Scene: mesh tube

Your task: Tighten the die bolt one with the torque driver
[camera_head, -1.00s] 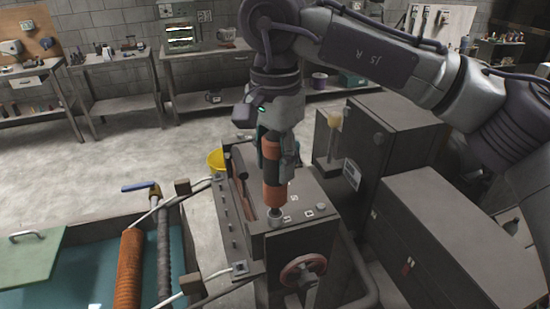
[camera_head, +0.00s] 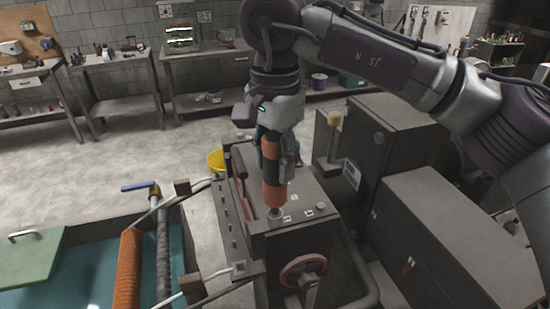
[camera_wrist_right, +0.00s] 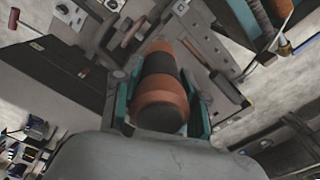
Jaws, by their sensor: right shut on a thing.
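The torque driver (camera_head: 273,188), orange with a dark middle band, stands upright over the top of the machine block (camera_head: 300,236). My right gripper (camera_head: 278,160) is shut on it from above. The driver's lower end meets a round bolt head (camera_head: 275,212) at the block's front edge; the exact seating is too small to tell. In the right wrist view the driver (camera_wrist_right: 160,85) lies between the two teal fingers of my right gripper (camera_wrist_right: 162,112) and hides the bolt. My left gripper is not in view.
A red handwheel (camera_head: 303,269) sits on the block's front. A tank (camera_head: 80,262) with an orange spring-like tube (camera_head: 128,268) and a blue-handled valve (camera_head: 141,186) is at left. Grey cabinets (camera_head: 435,235) stand close at right.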

